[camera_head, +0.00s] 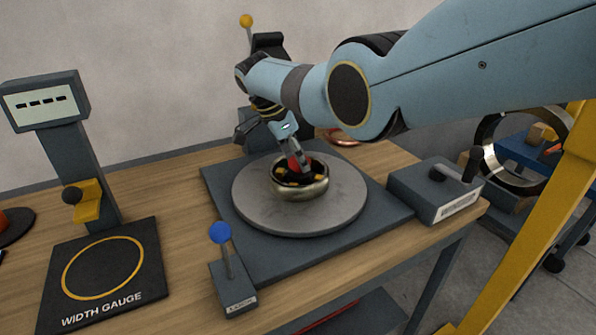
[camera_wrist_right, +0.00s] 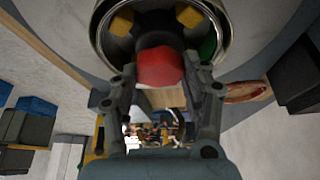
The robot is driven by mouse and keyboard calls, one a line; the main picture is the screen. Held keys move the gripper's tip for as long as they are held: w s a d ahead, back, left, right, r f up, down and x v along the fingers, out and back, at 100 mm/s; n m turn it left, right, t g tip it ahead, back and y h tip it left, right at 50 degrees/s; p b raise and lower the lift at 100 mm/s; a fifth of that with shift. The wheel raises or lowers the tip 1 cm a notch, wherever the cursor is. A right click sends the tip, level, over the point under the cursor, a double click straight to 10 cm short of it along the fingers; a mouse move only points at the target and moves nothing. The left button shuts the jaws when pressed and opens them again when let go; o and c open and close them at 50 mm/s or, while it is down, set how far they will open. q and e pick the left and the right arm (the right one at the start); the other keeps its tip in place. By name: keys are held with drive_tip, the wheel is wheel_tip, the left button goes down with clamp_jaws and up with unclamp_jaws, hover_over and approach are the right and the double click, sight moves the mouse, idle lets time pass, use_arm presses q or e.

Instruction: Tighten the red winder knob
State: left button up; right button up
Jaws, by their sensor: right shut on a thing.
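The red winder knob (camera_head: 296,162) sits at the centre of a round metal hub on the grey turntable (camera_head: 250,200). My right gripper (camera_head: 300,166) reaches down to it from above. In the right wrist view the red knob (camera_wrist_right: 160,68) lies between the two fingers of my right gripper (camera_wrist_right: 163,88), which is shut on it. The metal hub (camera_head: 302,190) has yellow blocks inside around the knob. Part of the knob is hidden by the fingers in the head view. My left gripper is not in view.
A width gauge (camera_head: 105,268) with a display post stands at the left. A blue-knobbed latch lever (camera_head: 222,236) stands at the front of the turntable base. A grey box with a lever (camera_head: 440,193) sits at the right table edge. A copper coil (camera_head: 344,138) lies behind.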

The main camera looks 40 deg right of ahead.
drive_tip(key=m+b, duration=0.2)
drive_tip(key=m+g+b, duration=0.1)
drive_tip(key=m+b, duration=0.1)
drive_tip(key=b, duration=0.1)
drive_tip(key=m+g+y+b, duration=0.1)
drive_tip(key=b, duration=0.2)
drive_tip(key=shift+w+f+m, duration=0.1)
drive_tip(key=shift+f+m, duration=0.2)
drive_tip(key=shift+m, duration=0.1)
drive_tip(key=shift+r+m+y+b, duration=0.3)
drive_tip(key=shift+m+b, duration=0.7)
drive_tip(key=shift+b, duration=0.55)
drive_tip(key=o, duration=1.2)
